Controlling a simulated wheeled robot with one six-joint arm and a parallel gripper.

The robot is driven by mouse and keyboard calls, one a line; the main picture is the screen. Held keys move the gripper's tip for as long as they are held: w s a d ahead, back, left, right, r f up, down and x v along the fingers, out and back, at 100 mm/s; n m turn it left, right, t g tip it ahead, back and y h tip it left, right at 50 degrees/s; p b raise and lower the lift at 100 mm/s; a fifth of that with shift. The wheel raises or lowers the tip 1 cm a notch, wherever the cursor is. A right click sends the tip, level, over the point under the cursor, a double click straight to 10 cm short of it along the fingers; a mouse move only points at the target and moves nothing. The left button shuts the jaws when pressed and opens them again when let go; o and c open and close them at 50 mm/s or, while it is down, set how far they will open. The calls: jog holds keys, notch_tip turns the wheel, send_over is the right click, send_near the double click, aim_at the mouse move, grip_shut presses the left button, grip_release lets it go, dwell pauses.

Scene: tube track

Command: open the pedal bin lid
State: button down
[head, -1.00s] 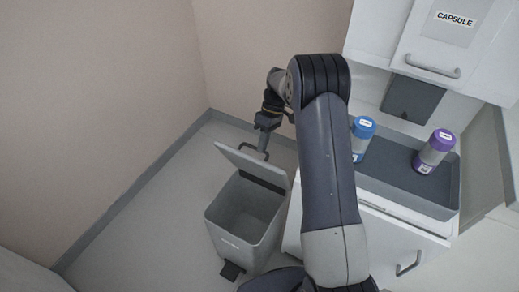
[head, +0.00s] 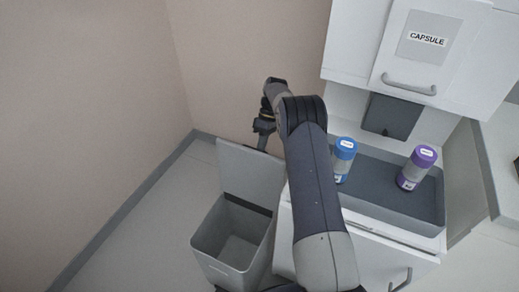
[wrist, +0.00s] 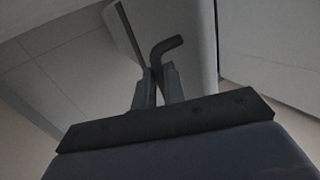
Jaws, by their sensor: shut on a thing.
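The grey pedal bin (head: 222,268) stands on the floor left of the white cabinet. Its lid (head: 248,172) stands raised, nearly upright, and the bin's inside shows empty. My gripper (head: 262,142) is at the top edge of the lid, partly hidden behind it in the head view. In the wrist view, my gripper (wrist: 158,80) is shut on a dark bent handle (wrist: 166,45). The handle is hidden in the head view, and the pedal does not show.
A tray (head: 385,205) on the cabinet holds a blue-capped tube (head: 344,158) and a purple-capped tube (head: 416,168). A wall cupboard (head: 425,45) labelled CAPSULE hangs above. The wall stands close behind the bin. Open floor (head: 140,225) lies to the left.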

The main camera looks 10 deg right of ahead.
jog(key=shift+w+d+f+g+y, duration=0.3)
jog(key=shift+w+d+f+g, duration=0.15)
jog(key=shift+f, duration=0.3)
jog(key=shift+w+d, duration=0.25)
jog(key=shift+d, duration=0.05)
jog(key=c, duration=1.5)
grip_release()
jog(key=shift+w+d, duration=0.15)
jog(key=shift+w, duration=0.05)
jog(key=shift+r, duration=0.15)
notch_tip(320, 180, up, 10)
jog(key=p, duration=0.7)
jog(key=shift+f, duration=0.25)
